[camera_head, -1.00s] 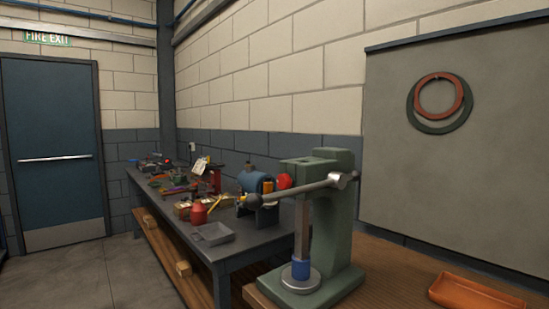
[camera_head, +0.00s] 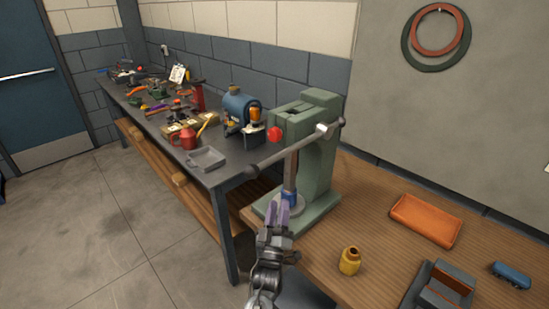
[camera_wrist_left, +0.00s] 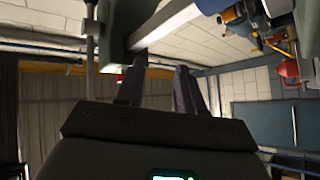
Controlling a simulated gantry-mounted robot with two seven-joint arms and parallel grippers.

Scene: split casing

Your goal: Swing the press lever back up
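The green press (camera_head: 318,165) stands on the near wooden bench. Its grey lever (camera_head: 290,147) runs from a bright pivot at the upper right down to the left, ending in a dark grip (camera_head: 252,171). The press ram (camera_head: 290,172) points down to the round base; its lower end is partly hidden by my left gripper. My left gripper (camera_head: 285,205) is in front of the ram, below the lever and apart from it. Its two purple fingers are spread, also in the left wrist view (camera_wrist_left: 158,88), with nothing visibly held. My right gripper is not in view.
An orange tray (camera_head: 426,220), a small yellow pot (camera_head: 350,260), a grey block fixture (camera_head: 445,288) and a blue item (camera_head: 511,275) lie on the bench to the right. A cluttered grey workbench (camera_head: 225,177) stands behind at left.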

